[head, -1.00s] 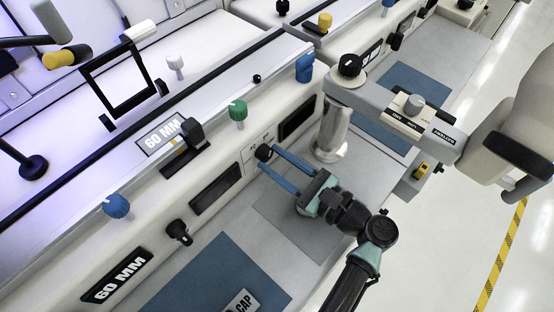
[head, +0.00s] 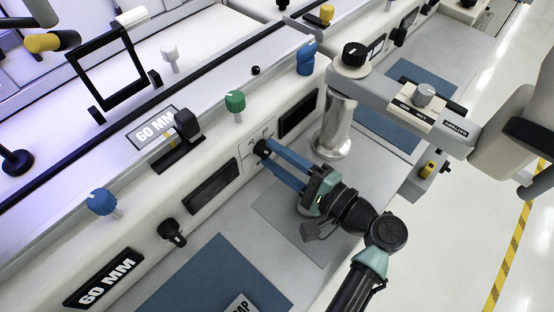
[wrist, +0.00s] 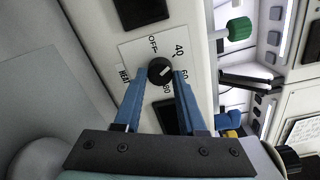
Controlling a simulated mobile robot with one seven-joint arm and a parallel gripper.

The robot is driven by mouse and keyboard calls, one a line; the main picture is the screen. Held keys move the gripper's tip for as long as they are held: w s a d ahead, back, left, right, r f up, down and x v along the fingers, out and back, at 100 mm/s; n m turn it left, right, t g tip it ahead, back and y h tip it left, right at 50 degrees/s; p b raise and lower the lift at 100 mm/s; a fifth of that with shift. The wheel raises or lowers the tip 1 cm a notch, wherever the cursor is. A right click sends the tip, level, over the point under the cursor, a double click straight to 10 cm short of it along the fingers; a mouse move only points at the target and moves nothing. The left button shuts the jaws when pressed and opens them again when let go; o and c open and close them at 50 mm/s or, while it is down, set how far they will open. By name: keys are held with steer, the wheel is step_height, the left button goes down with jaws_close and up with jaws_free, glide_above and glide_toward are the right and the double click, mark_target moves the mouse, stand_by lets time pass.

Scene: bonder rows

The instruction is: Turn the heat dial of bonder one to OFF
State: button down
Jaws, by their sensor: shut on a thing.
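The black round heat dial (wrist: 160,71) sits on a white plate marked OFF, 40, 60, 80 and HEAT in the wrist view. Its pale pointer line slants toward the side of 40 and 60, away from OFF; the exact mark is hard to tell. In the head view the dial (head: 261,147) is on the front face of the bonder (head: 228,172). My gripper (wrist: 160,73) has its two blue fingers closed on either side of the dial. In the head view my gripper (head: 266,152) reaches the dial from the lower right, and its fingertips partly cover the plate.
A green knob (head: 235,101) and a blue knob (head: 307,58) stand above the panel. A metal post (head: 334,128) carrying a grey arm (head: 402,105) rises just right of my gripper. A black knob (head: 171,231) is at lower left. The grey mat (head: 285,222) below is clear.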

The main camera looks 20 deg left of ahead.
steer(key=n+b, duration=0.1)
steer(key=n, duration=0.1)
steer(key=n+b, duration=0.4)
steer(key=shift+f, duration=0.25)
steer(key=n+b, duration=0.4)
steer(key=shift+t, duration=0.3)
steer(key=shift+r+n+b, duration=0.15)
steer(key=shift+n+b, duration=0.5)
steer(key=shift+n, duration=0.05)
steer(key=shift+r, duration=0.1)
steer(key=shift+c, duration=2.4)
jaws_free()
